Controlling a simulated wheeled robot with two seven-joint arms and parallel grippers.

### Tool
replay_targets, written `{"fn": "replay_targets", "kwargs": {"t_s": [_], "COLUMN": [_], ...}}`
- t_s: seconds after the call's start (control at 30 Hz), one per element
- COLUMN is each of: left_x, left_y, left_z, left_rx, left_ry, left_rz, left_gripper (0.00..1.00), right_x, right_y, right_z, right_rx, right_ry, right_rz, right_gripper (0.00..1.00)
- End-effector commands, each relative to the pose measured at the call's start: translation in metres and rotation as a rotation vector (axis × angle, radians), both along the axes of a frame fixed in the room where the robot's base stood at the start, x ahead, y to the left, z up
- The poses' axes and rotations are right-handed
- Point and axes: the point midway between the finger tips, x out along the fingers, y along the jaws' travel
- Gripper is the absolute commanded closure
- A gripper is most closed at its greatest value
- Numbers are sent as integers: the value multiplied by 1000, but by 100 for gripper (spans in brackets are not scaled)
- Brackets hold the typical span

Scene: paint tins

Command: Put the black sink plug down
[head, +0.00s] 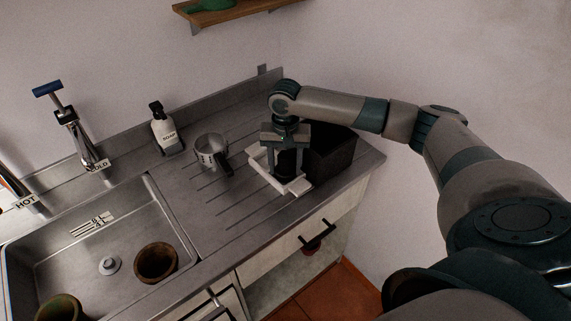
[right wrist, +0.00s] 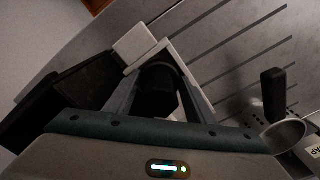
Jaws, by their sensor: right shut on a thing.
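My right gripper (head: 287,160) points down over the right end of the steel drainboard, shut on a dark, rounded thing, which I take to be the black sink plug (right wrist: 157,92). In the right wrist view it sits between the two fingers of my right gripper (right wrist: 155,75). A white open frame or shallow tray (head: 296,187) lies around and below the fingers; it also shows in the right wrist view (right wrist: 135,44). Whether the plug touches it or the surface, I cannot tell. My left gripper is not in view.
A black box (head: 333,150) stands close right of the gripper. A metal cup (head: 210,148) with a dark handle and a soap bottle (head: 164,130) stand to the left. The sink (head: 75,240) holds brown pots (head: 155,262). Grooved drainboard (head: 225,205) in front of the cup is clear.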

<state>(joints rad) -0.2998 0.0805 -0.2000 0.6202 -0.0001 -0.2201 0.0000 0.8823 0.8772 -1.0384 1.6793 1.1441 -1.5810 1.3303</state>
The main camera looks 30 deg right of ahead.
Motion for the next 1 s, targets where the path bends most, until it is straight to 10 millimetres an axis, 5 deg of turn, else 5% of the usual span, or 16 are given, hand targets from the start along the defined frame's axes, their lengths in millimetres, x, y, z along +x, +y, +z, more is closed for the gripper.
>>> {"fn": "replay_targets", "kwargs": {"t_s": [0.27,0.3,0.37,1.0], "left_x": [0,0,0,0], "left_y": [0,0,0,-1], "left_z": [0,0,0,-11], "left_rx": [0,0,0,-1], "left_ry": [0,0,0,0], "left_rz": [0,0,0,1], "left_gripper": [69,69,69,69], "right_x": [-7,-7,-7,-7], "right_y": [4,4,4,1], "right_z": [-17,-18,-18,-8], "right_rx": [2,3,4,-1], "right_ry": [18,19,18,20], "right_rz": [4,4,5,2], "right_gripper": [77,41,32,32]}}
